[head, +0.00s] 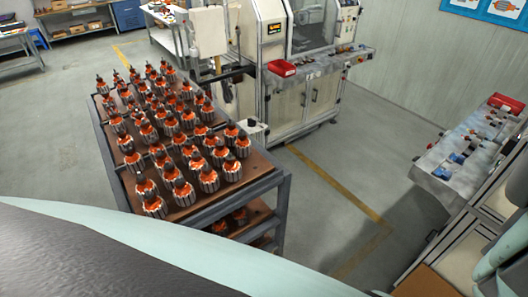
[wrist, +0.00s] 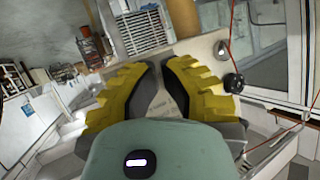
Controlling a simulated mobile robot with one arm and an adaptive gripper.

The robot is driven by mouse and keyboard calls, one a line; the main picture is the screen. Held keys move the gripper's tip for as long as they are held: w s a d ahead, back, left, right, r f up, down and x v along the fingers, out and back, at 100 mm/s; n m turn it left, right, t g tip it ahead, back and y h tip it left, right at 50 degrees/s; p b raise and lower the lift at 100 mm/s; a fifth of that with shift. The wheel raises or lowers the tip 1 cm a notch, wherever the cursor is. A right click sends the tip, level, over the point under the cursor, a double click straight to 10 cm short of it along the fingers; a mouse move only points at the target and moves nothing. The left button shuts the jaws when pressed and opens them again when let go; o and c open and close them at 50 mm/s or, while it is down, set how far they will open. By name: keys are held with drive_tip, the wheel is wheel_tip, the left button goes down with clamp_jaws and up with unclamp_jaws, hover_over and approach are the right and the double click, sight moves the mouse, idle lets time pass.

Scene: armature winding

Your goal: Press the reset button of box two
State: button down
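My gripper (wrist: 159,65) shows in the wrist view with two yellow ridged fingers. Its tips stand apart with a narrow gap and nothing between them. No box marked as two and no reset button can be made out for sure. In the wrist view a round black knob (wrist: 233,83) sits on a pale panel just right of the right finger, apart from it. In the head view small blue and dark devices lie on a grey bench (head: 430,178) at the right, too small to tell apart. My gripper is not visible in the head view.
A cart (head: 262,184) full of copper-wound armatures stands close in front. Behind it is a machine cabinet (head: 307,105) with a red tray (head: 282,68) on its shelf. Another red tray (head: 507,103) is at the right. Open floor (head: 345,180) lies between the cart and the right bench.

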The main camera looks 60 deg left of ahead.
drive_tip(key=shift+d, duration=0.5)
idle(0.3)
drive_tip(key=shift+a, duration=0.15)
drive_tip(key=shift+a+p, duration=0.35)
drive_tip(key=shift+a, duration=0.45)
drive_tip(key=a+p, duration=0.2)
drive_tip(key=a, duration=0.3)
drive_tip(key=shift+s, duration=0.1)
idle(0.9)
